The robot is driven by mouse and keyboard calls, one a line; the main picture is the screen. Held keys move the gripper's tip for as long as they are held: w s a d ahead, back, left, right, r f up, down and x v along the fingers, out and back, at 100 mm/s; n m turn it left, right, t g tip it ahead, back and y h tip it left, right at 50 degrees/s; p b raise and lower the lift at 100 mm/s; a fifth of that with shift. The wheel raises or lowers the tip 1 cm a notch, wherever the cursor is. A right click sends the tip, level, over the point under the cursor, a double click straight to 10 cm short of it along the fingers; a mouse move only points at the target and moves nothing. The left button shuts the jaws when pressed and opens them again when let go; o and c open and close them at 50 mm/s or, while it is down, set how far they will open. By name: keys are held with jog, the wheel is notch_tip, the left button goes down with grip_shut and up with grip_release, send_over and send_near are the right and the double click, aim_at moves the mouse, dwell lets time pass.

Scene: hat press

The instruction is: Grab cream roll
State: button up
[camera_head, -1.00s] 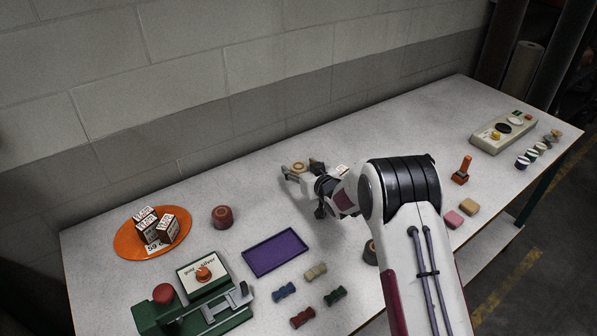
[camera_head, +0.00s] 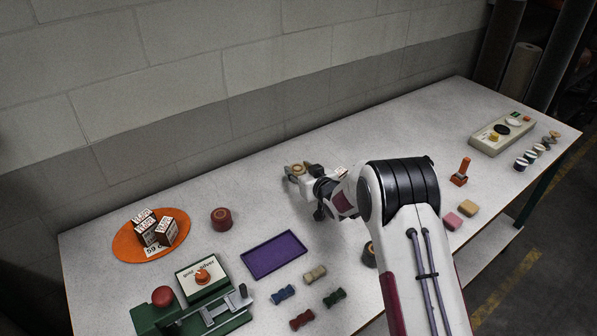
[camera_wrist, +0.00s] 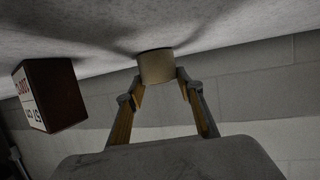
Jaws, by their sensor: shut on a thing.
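The cream roll (camera_wrist: 156,66) is a short, pale tan cylinder on the table in the wrist view, between the fingertips of my gripper (camera_wrist: 160,80). My gripper is shut on it, one finger on each side. In the head view the roll (camera_head: 297,168) shows as a small tan top near the wall, at the end of my gripper (camera_head: 296,176). My arm hides part of the table to the right of it.
A dark red box with a white label (camera_wrist: 52,95) stands close beside the roll in the wrist view. A dark red roll (camera_head: 221,219), a purple tray (camera_head: 274,254), an orange plate (camera_head: 125,248) and a green press (camera_head: 160,317) are to the left. An orange stamp (camera_head: 461,172) is at right.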

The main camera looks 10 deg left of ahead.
aim_at(299, 170)
notch_tip(299, 170, up, 10)
dwell(0.7)
jog(key=shift+a, duration=0.1)
dwell(0.4)
